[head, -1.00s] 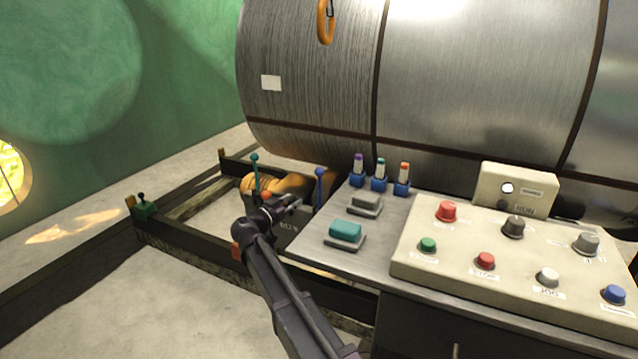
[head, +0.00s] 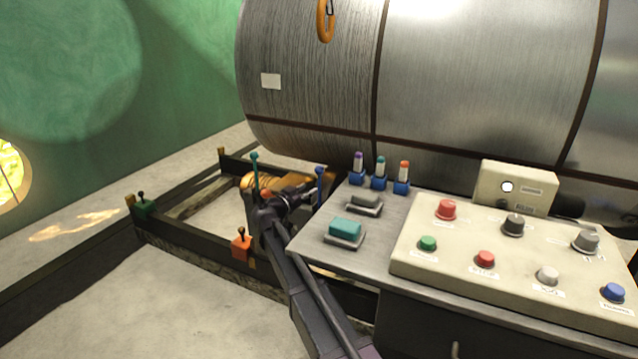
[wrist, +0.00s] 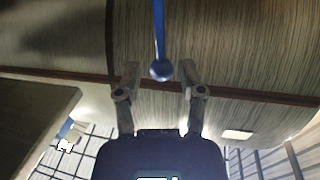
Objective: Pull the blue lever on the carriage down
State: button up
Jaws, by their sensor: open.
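The blue lever (head: 320,184) stands upright on the carriage (head: 240,210), its round knob at the top. In the wrist view the blue lever (wrist: 158,30) hangs in from the top edge, and its knob lies between my two fingertips. My gripper (head: 308,188) is open beside the lever in the head view; the wrist view also shows my gripper (wrist: 160,76) with a finger on each side of the knob and visible gaps. The lever's base is hidden behind my gripper and the console edge.
A teal-knobbed lever (head: 255,172) stands left of my gripper on the carriage. An orange box with a small lever (head: 241,244) sits on the near rail. The console (head: 300,250) with buttons lies close on the right. The big metal drum (head: 310,90) rises behind.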

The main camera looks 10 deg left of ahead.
aim_at(319, 182)
jog(key=shift+x, duration=3.35)
jog(key=shift+s, duration=0.1)
grip_shut()
